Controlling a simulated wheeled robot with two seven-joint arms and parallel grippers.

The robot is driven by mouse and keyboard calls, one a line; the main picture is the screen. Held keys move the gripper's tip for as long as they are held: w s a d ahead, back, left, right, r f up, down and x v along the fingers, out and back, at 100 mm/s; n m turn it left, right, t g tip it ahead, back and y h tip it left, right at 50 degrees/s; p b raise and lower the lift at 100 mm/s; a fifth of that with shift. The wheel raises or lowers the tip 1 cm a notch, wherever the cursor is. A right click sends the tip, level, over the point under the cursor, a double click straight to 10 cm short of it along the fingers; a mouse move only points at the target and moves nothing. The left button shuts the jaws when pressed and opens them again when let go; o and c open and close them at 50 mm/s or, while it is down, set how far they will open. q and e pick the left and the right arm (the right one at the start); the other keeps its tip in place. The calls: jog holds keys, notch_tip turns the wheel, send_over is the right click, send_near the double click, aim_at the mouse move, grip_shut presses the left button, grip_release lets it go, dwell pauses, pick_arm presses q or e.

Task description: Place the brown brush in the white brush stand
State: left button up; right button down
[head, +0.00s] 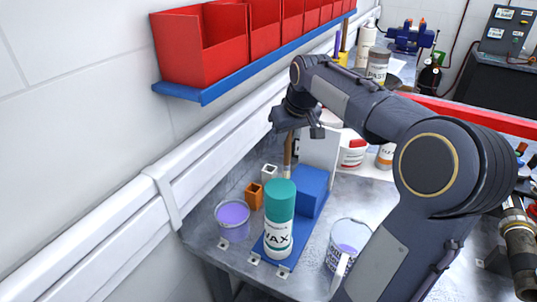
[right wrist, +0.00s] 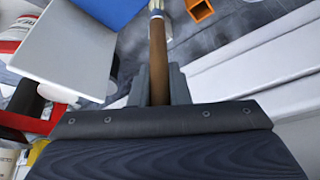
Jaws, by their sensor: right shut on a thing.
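The brown brush (head: 288,152) hangs roughly upright from my right gripper (head: 298,128), which is shut on its handle. In the right wrist view the brush handle (right wrist: 158,62) runs between the fingers of the gripper (right wrist: 160,85), with a pale ferrule at the far end. A small white square holder (head: 268,173), which looks like the white brush stand, stands by the wall in the head view. The brush is to its right in the picture and apart from it. The brush's lower end is hidden behind the green-lidded can. My left gripper is out of view.
An orange square holder (head: 254,197) stands beside the white one. A green-lidded wax can (head: 279,215), a blue block (head: 312,190), an upright white panel (head: 319,152) and purple-filled cups (head: 232,222) crowd the bench. Red bins (head: 205,45) hang above.

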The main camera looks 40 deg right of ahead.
jog(key=w+d+p, duration=0.3)
jog(key=w, duration=0.8)
notch_tip(320, 180, down, 12)
jog(key=shift+s+a, duration=0.3)
jog(key=shift+s, duration=0.1)
jog(key=shift+f, duration=0.1)
jog(key=c, duration=1.4)
grip_release()
jog(key=shift+o, duration=0.2)
